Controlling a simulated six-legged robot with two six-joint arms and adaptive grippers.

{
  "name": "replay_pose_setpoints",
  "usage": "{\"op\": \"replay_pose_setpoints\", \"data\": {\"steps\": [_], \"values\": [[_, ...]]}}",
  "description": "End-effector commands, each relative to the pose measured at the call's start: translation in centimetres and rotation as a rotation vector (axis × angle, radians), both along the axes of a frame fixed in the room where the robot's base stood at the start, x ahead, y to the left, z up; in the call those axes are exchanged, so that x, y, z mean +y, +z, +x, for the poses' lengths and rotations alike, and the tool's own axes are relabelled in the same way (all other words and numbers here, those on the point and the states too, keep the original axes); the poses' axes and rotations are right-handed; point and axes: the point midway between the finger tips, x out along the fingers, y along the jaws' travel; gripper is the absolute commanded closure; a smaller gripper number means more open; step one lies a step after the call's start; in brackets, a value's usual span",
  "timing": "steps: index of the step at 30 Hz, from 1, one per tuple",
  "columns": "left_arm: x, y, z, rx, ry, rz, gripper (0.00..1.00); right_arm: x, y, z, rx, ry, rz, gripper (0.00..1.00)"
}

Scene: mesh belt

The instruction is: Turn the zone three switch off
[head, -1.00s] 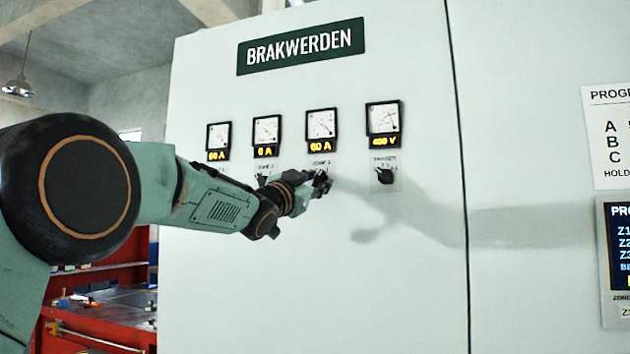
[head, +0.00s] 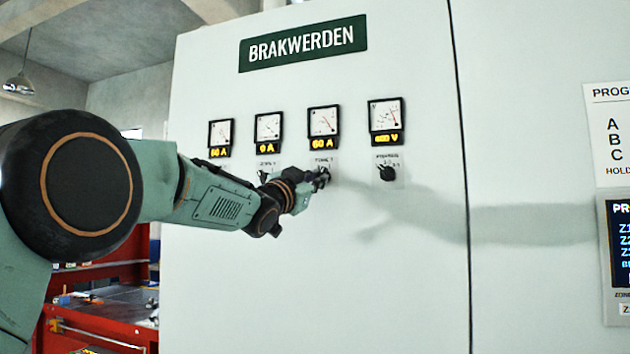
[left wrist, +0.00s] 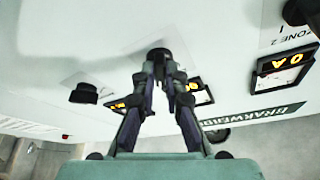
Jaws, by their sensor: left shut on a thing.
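The zone three switch is a black rotary knob below the third meter (head: 323,121), which reads 60 A. My left gripper (head: 321,179) is at this knob in the head view and hides most of it, so I cannot tell which way it points. In the left wrist view the knob (left wrist: 158,53) shows at the fingertips, and the left gripper (left wrist: 160,70) is shut on it. My right gripper is in neither view.
The zone 2 knob (head: 263,176) is close on the left, under a meter reading 0 A (head: 268,132). The phases knob (head: 387,173) is on the right, under the 400 V meter (head: 386,120). The cabinet face (head: 390,270) below is bare. A red workbench (head: 100,315) stands behind left.

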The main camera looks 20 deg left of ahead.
Motion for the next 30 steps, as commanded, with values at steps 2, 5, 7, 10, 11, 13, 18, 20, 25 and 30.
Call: {"op": "replay_pose_setpoints", "data": {"steps": [2,5,7,10,11,13,18,20,25,30], "values": [[-0.1,0.2,-0.1,-0.007,-0.002,-0.031,1.0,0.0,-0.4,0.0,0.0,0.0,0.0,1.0],[-0.2,0.2,-0.1,-0.006,-0.003,-0.088,1.0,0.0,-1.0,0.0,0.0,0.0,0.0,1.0],[-0.3,0.1,-0.2,-0.005,-0.003,-0.143,1.0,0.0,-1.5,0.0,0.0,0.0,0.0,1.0],[-0.4,0.2,-0.2,-0.005,-0.004,-0.228,1.0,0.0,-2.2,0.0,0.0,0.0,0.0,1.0],[-0.4,0.2,-0.2,-0.004,-0.004,-0.256,1.0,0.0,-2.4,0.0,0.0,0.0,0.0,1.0],[-0.5,0.2,-0.2,-0.002,-0.004,-0.323,1.0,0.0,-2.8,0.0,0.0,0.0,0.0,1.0],[-0.7,0.3,-0.2,0.003,-0.005,-0.484,1.0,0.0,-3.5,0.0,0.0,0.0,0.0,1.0],[-0.8,0.4,-0.2,0.004,-0.005,-0.54,1.0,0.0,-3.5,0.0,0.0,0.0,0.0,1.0],[-0.9,0.7,-0.2,0.01,-0.005,-0.691,1.0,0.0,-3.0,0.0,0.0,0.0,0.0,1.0],[-1.0,0.8,-0.2,0.016,-0.005,-0.82,1.0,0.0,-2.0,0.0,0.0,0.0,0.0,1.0]]}}
